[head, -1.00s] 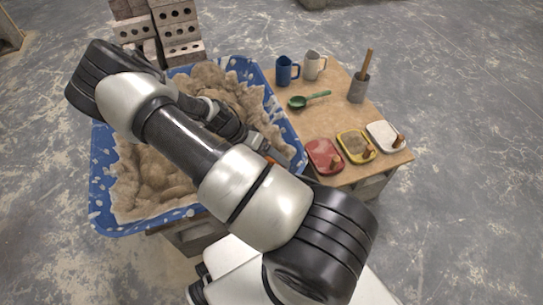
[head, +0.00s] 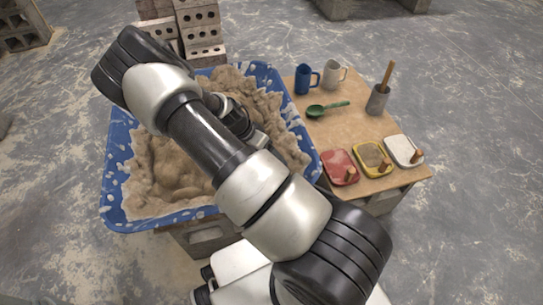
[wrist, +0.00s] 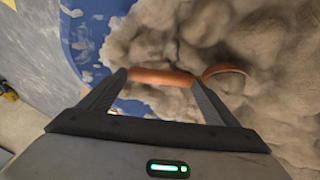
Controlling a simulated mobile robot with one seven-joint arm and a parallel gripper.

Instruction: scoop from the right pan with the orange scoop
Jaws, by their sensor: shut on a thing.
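My gripper (wrist: 160,82) is shut on the handle of the orange scoop (wrist: 160,77) in the wrist view. The scoop's round rim (wrist: 222,70) lies to the right of the fingers, against the lumpy tan mortar (wrist: 265,45). Mortar colour shows inside the rim; I cannot tell whether it is in the scoop or behind it. In the head view the mortar (head: 170,175) fills a blue, white-splashed tub (head: 118,140). My arm crosses over the tub and hides the scoop there. Only this one tub is in view.
A wooden table (head: 350,125) stands right of the tub. Blocks (head: 202,35) stand behind the tub.

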